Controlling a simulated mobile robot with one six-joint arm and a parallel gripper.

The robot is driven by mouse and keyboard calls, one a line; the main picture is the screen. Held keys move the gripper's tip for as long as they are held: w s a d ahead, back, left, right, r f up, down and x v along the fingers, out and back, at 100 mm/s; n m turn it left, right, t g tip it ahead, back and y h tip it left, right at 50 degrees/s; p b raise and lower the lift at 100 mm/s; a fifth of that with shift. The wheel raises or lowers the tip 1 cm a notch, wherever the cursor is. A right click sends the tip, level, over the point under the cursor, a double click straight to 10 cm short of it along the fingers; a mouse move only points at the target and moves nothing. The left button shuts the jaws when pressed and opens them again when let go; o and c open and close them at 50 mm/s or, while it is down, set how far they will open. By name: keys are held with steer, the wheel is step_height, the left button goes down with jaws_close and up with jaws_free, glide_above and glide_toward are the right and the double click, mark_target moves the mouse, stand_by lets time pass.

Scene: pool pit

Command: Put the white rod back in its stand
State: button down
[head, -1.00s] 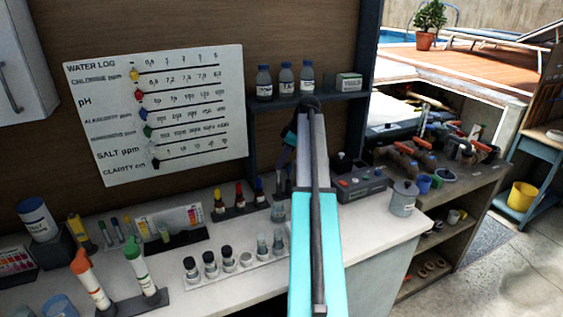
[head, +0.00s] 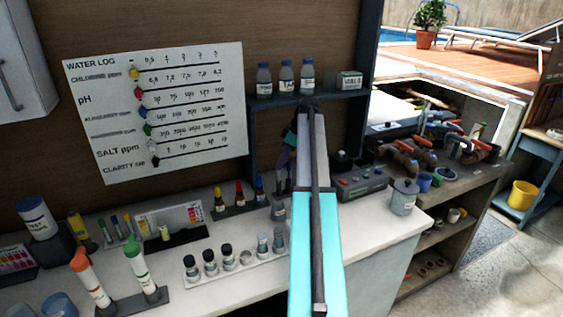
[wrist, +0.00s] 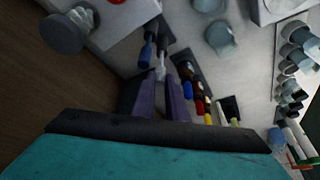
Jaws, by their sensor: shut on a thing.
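My gripper (wrist: 162,96) shows in the wrist view as two purple fingers, shut on a thin white rod (wrist: 160,72) whose pale tip shows between the fingertips. Most of the rod is hidden by the fingers. Just past it, a blue piece (wrist: 147,52) is by a dark holder (wrist: 158,32) on the white counter. I cannot tell whether this holder is the rod's stand, or whether the rod touches it. In the head view my gripper (head: 283,158) hangs above the back of the counter, partly behind my arm, and the rod is not clear there.
Dropper bottles (head: 240,195) stand left of my gripper. A vial rack (head: 240,262) is in front. A control box (head: 360,182) and a lidded jar (head: 403,197) are to the right. A wall shelf (head: 335,98) with bottles is behind my arm.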

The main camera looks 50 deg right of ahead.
steer(key=shift+f, duration=0.1)
steer(key=c, duration=1.7)
jaws_free()
step_height(320, 180, up, 7)
steer(key=p, duration=0.3)
